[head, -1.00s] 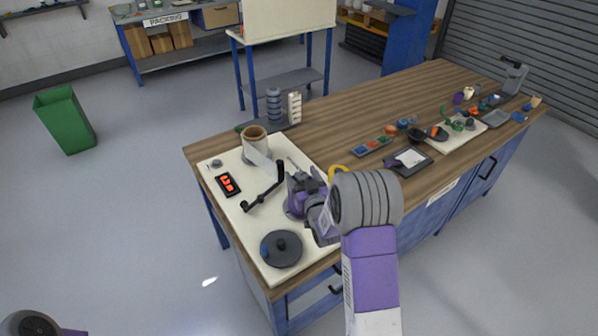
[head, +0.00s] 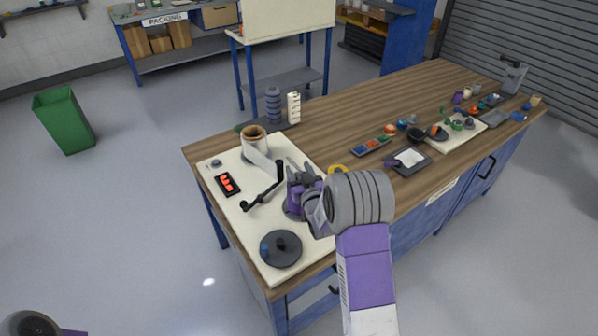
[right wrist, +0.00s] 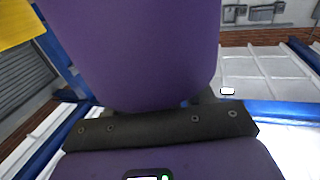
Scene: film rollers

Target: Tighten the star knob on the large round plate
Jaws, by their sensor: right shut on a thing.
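My right gripper (head: 297,184) is over the right half of the cream board, shut low on a thing that its own fingers and wrist hide. A round grey plate (head: 291,208) shows partly beneath it; I cannot make out the star knob's lobes. A dark round disc (head: 281,255) with a dark centre knob and a blue knob (head: 264,249) near its edge lies at the near corner of the board. The right wrist view shows mostly purple and dark parts of my own, with no fingertips or knob. My left gripper is out of view.
The cream board (head: 232,209) lies on the wooden bench (head: 348,126). A black crank (head: 265,190), a brown-topped roll (head: 254,143) and a red-digit display (head: 227,183) are close by on it. A yellow ring (head: 337,168) lies just right of the gripper. Trays and small parts stand farther right.

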